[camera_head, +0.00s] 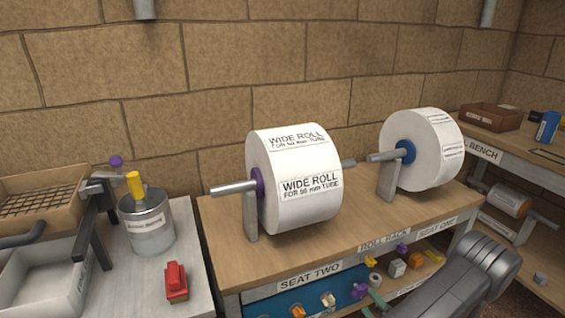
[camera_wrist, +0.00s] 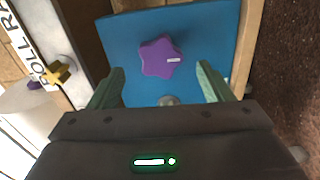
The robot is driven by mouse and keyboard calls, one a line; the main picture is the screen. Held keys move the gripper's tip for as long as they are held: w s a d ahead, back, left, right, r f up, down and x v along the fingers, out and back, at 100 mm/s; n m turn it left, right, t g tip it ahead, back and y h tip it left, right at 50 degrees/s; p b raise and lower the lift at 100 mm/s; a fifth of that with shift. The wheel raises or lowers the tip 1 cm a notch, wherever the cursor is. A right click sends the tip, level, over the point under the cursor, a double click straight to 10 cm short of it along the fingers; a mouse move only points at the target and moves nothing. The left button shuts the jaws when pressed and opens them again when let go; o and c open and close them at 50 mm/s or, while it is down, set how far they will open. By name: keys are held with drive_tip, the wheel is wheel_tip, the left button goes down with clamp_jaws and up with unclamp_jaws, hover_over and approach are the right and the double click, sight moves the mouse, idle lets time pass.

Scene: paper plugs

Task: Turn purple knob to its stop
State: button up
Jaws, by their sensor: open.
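The purple knob (camera_wrist: 161,57) is star-shaped with a small white mark, on a blue panel (camera_wrist: 122,38). In the wrist view it lies ahead of and between the green fingers of my gripper (camera_wrist: 160,68), which are apart with one to each side. I cannot tell how far the tips are from the knob, but they do not visibly grip it. In the head view the purple knob (camera_head: 359,290) shows low on the blue panel (camera_head: 275,304), with a green finger beside it. The rest of my gripper is cut off by the lower edge there.
Two wide rolls (camera_head: 310,205) (camera_head: 420,150) stand on the roll rack (camera_head: 350,228) above the panel. A shelf to the right holds several small coloured pieces (camera_head: 397,267).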

sight(362, 294)
idle(0.4)
drive_tip(key=shift+x, duration=2)
drive_tip(key=c, duration=1)
drive_tip(key=shift+o, duration=0.2)
drive_tip(key=o, duration=1)
drive_tip(key=shift+c, duration=0.2)
drive_tip(key=shift+d, duration=0.1)
